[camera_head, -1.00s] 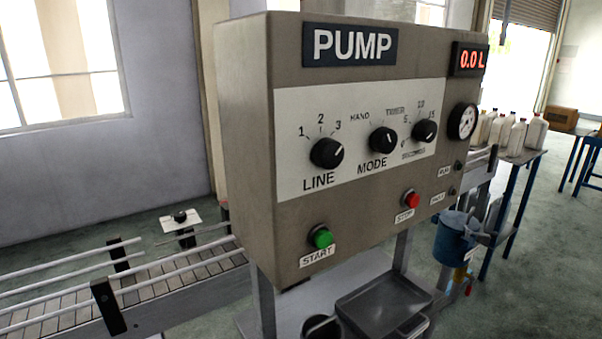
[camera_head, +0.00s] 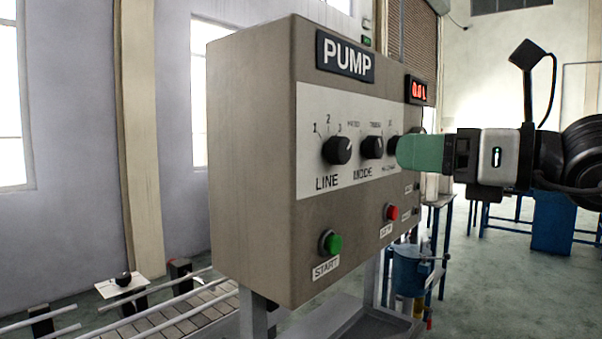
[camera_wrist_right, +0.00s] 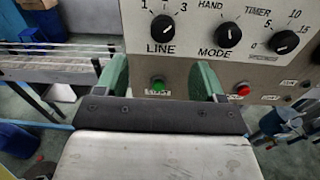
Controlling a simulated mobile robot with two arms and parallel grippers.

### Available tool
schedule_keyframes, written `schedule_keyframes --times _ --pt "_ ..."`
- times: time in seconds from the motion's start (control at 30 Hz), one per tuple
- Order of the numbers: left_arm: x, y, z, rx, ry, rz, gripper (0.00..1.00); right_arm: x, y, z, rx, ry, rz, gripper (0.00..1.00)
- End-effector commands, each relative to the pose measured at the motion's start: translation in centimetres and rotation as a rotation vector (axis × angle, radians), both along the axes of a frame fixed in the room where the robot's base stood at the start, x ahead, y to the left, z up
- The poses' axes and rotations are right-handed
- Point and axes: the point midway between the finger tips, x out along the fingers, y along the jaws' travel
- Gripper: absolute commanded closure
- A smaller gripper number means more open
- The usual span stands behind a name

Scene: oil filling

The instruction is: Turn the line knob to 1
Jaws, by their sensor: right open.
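The black LINE knob (camera_head: 337,150) is on the front of the pump panel (camera_head: 312,185), under the marks 1, 2 and 3. Its white pointer faces up and right, toward 3. It also shows at the top of the right wrist view (camera_wrist_right: 161,28). My right gripper (camera_head: 400,152) reaches in from the right, its green fingers in front of the panel's right part in the head view. In the right wrist view its two fingers (camera_wrist_right: 160,72) are apart and empty, with the LINE knob above the gap between them. My left gripper is not in view.
The MODE knob (camera_head: 372,146) is right of the LINE knob; the third knob (camera_wrist_right: 285,42) is partly behind my fingers in the head view. The green START button (camera_head: 331,243) and red STOP button (camera_head: 391,212) are below. A conveyor (camera_head: 170,318) runs at lower left.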

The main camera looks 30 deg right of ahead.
Motion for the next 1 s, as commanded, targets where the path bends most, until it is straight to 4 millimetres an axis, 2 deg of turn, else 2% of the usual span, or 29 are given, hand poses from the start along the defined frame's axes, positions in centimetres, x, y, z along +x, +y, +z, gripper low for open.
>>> schedule_keyframes --times 0.07,0.17,0.4,0.7,0.8,1.0 --pt "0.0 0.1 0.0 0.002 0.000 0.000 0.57 -0.6 0.2 0.0 -0.037 -0.015 -0.027 0.31" --pt "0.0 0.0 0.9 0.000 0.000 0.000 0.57 -0.2 0.5 0.3 -0.044 -0.015 -0.032 0.31" --pt "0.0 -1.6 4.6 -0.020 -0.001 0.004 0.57 2.9 1.8 0.8 -0.039 -0.013 -0.023 0.31" --pt "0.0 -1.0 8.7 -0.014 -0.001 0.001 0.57 6.9 3.6 0.7 -0.036 -0.017 -0.020 0.31" --pt "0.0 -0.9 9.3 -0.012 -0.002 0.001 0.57 8.1 3.9 0.4 -0.035 -0.016 -0.023 0.31" --pt "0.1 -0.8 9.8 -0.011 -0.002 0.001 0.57 9.1 4.3 0.1 -0.037 -0.017 -0.026 0.31"
